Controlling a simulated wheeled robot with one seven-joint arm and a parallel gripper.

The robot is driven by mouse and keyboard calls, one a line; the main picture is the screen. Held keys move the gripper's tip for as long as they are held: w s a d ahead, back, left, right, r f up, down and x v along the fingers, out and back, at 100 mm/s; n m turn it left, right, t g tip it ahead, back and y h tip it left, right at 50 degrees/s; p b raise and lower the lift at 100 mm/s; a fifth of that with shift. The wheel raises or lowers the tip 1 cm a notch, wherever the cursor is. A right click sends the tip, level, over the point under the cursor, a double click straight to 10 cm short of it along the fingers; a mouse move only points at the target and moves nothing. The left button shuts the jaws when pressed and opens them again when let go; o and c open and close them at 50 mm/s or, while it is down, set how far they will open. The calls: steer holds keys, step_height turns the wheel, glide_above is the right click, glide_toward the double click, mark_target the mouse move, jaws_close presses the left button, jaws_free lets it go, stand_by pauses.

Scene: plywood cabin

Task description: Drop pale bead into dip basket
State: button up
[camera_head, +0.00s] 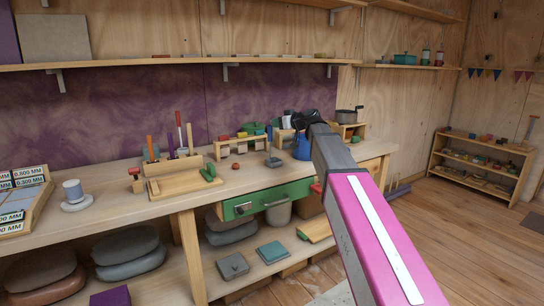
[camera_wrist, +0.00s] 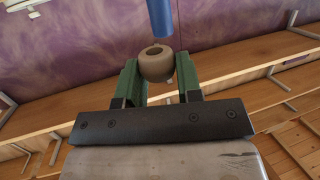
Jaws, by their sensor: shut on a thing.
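A pale, grey-brown bead (camera_wrist: 155,66) with a hole in its top sits between the green fingers of my gripper (camera_wrist: 157,80) in the wrist view. My gripper is shut on it. In the head view my gripper (camera_head: 304,122) is over the far right part of the workbench, and the bead cannot be made out there. A blue object (camera_head: 302,150) shows just below my gripper. A blue rod-like shape (camera_wrist: 160,18) stands beyond the bead in the wrist view. I cannot tell which thing is the dip basket; my arm hides part of that area.
The workbench (camera_head: 120,170) carries a wooden tray with upright tools (camera_head: 180,185), a small grey dish (camera_head: 274,162) and a rack of coloured pieces (camera_head: 240,145). A pot (camera_head: 348,115) stands right of my gripper. A shelf (camera_head: 170,63) runs above the bench.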

steer(key=o, duration=1)
steer(key=v, duration=1)
steer(key=shift+s+d, duration=0.25)
steer(key=shift+d, duration=0.05)
steer(key=shift+r, duration=0.15)
steer(key=s+d+f+m+g+h, duration=0.2)
steer(key=s+f, duration=0.1)
steer(key=f, duration=0.7)
steer(key=s+d+f+m+g+h, duration=0.1)
steer(key=s+d+f+h, duration=0.15)
steer(key=f, duration=0.75)
steer(key=s+d+f+m+g+h, duration=0.1)
steer(key=s+f+m+g+h, duration=0.15)
steer(key=f, duration=0.75)
steer(key=s+d+f+m+g+h, duration=0.2)
steer(key=s+d+f, duration=0.2)
steer(key=s+f, duration=0.5)
steer(key=s+d+f+m+g+h, duration=0.2)
steer(key=s+d+f, duration=0.3)
steer(key=s+f, duration=0.4)
step_height(320, 180, down, 2)
steer(key=shift+s+g+h, duration=0.2)
steer(key=shift+g+h, duration=0.25)
steer(key=shift+h, duration=0.05)
